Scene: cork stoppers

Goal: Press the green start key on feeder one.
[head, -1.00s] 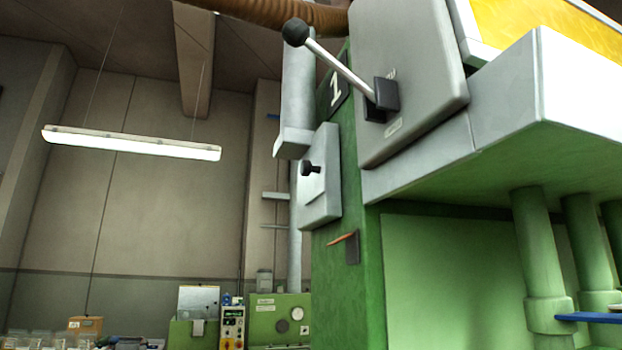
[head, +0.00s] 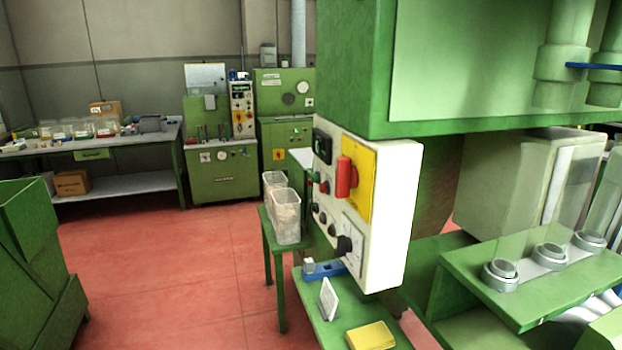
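The control box (head: 385,215) of the near green machine hangs below its green body (head: 352,70), right of the middle in the head view. Its face is seen at a steep angle. It carries a red rotary handle on a yellow plate (head: 359,185), a dark display (head: 322,146), and small round keys in red, green and black. The small green key (head: 316,176) sits on the left part of the face, close to a red key (head: 324,187). No number plate is in view now. Neither of my grippers is in view.
Below the box is a green shelf with a blue item (head: 325,270), a white card (head: 328,299) and a yellow block (head: 370,336). Clear bins (head: 287,216) stand left of it. A green container (head: 35,255) is at far left. The red floor (head: 165,265) between is clear.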

